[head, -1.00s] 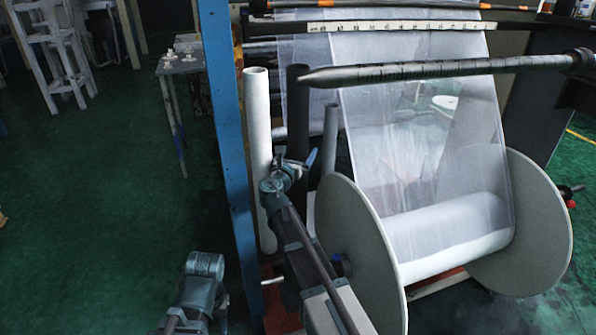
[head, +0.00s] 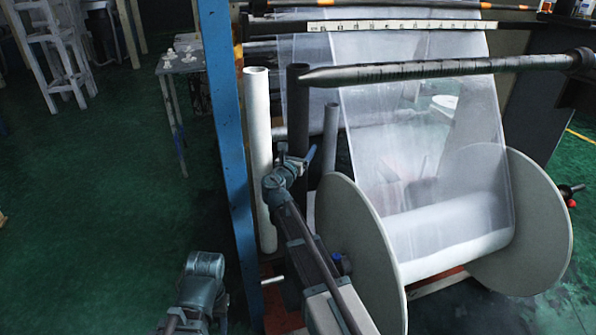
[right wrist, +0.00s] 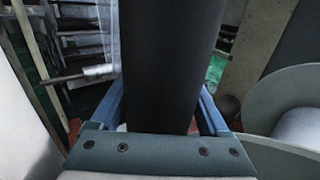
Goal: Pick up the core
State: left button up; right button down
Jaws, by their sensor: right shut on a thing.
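The core's lower part is hidden behind my right arm in the head view. My left arm shows at the bottom left of the head view; its fingers do not show.
A blue post (head: 228,160) stands just left of the tubes. A large roll flange (head: 350,235) is close on the right. A black pointed bar (head: 430,70) reaches across above, its tip near the core's top. Open green floor (head: 90,220) lies left.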

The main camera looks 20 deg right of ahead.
aim_at(301, 128)
jog(key=shift+r, duration=0.15)
notch_tip(301, 128, up, 7)
jog(key=p, duration=0.8)
jog(key=b+v, duration=0.1)
jog(key=v, duration=1.7)
